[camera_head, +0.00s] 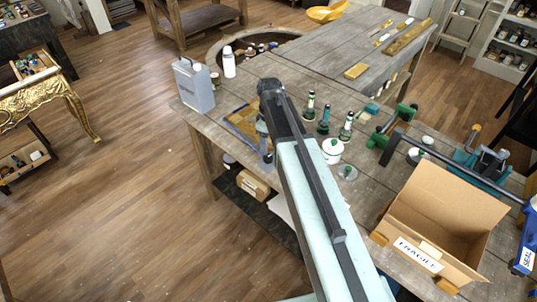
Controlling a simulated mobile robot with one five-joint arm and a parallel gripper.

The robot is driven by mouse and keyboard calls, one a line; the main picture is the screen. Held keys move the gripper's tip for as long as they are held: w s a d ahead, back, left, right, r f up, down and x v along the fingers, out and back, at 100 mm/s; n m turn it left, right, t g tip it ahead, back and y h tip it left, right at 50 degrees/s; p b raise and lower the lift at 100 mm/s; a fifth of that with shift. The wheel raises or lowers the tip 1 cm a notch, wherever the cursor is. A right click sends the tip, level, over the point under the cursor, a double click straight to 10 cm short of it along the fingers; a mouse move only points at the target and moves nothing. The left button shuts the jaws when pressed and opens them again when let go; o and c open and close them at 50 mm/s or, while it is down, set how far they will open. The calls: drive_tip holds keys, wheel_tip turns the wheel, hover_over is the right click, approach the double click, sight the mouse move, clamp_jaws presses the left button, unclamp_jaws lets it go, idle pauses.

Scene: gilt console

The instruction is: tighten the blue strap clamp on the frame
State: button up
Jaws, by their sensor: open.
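A flat tan piece with a blue-grey edge (240,119) lies on the near workbench, left of my arm; it looks like the frame with the blue strap, but it is partly hidden and too small to be sure. No clamp handle can be made out. My gripper (266,160) hangs down from the dark wrist at the right edge of this piece. It is open, with nothing seen between its fingers. Whether it touches the piece or the bench cannot be told.
A grey metal can (194,87) and white bottle (229,62) stand behind left. Green-capped bottles (324,119), a white jar (332,151), a green clamp (386,130), a teal vise (486,166) and an open carton (440,215) crowd the right. Wooden floor (120,180) is clear left.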

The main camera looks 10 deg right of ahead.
sight(268, 157)
drive_tip(key=f+b, duration=0.6)
drive_tip(key=f, duration=0.1)
drive_tip(key=shift+a, duration=0.25)
drive_tip(key=shift+r, duration=0.1)
clamp_jaws()
drive_tip(key=shift+d, duration=0.35)
drive_tip(key=shift+a, duration=0.25)
